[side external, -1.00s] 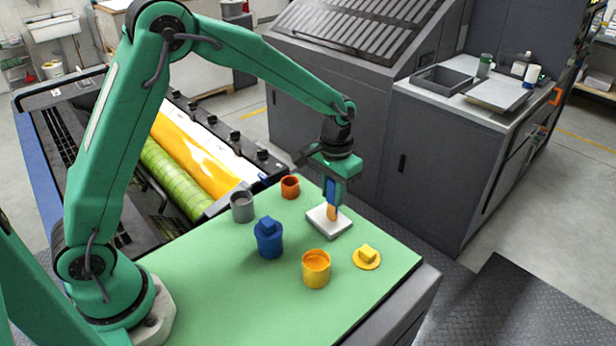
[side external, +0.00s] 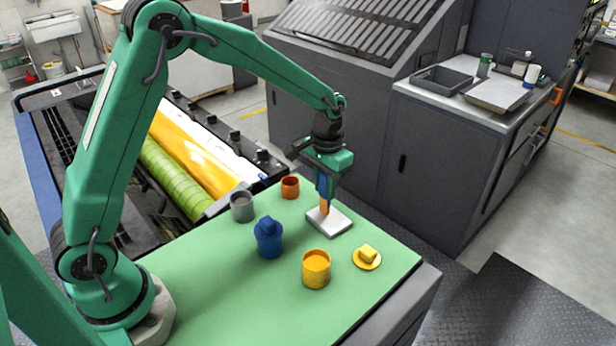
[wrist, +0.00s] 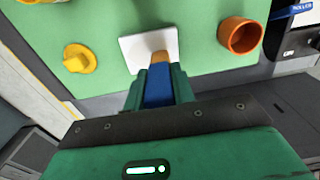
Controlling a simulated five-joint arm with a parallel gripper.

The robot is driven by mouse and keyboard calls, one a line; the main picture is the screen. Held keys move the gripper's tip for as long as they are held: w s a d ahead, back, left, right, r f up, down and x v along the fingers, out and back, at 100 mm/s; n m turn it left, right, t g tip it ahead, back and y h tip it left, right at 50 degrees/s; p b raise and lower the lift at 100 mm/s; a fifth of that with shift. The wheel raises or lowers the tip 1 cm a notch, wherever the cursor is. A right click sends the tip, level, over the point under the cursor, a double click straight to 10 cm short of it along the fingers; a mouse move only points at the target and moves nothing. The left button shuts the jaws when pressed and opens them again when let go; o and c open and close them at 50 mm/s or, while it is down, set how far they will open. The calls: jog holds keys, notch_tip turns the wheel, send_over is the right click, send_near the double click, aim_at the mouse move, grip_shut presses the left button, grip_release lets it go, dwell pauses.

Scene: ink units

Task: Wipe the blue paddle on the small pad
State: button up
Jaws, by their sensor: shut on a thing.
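My gripper (side external: 324,185) is shut on the blue paddle (side external: 323,193), which hangs down nearly upright with an orange-tan lower end. The paddle's blue part (wrist: 158,88) shows between my fingers in the wrist view. The small pad (side external: 334,223) is a pale, flat square on the green table top. The paddle's lower end is at the pad's far-left part, seemingly on its surface; I cannot tell for sure whether it touches. In the wrist view, the pad (wrist: 136,52) lies just beyond my fingers, partly hidden by the paddle.
A blue pot (side external: 269,243) with its lid on and an open yellow pot (side external: 316,272) stand nearer. A yellow lid (side external: 367,258) lies right of the pad. A grey cup (side external: 242,208) and an orange cup (side external: 290,188) stand at the far-left edge. The near green surface is clear.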

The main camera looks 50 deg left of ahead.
jog(key=shift+a+f, duration=0.15)
jog(key=shift+a, duration=0.65)
jog(key=shift+d, duration=0.1)
jog(key=shift+s+d, duration=0.1)
jog(key=shift+d, duration=0.6)
jog(key=shift+d, duration=0.2)
jog(key=shift+d+r, duration=0.25)
jog(key=shift+d, duration=0.4)
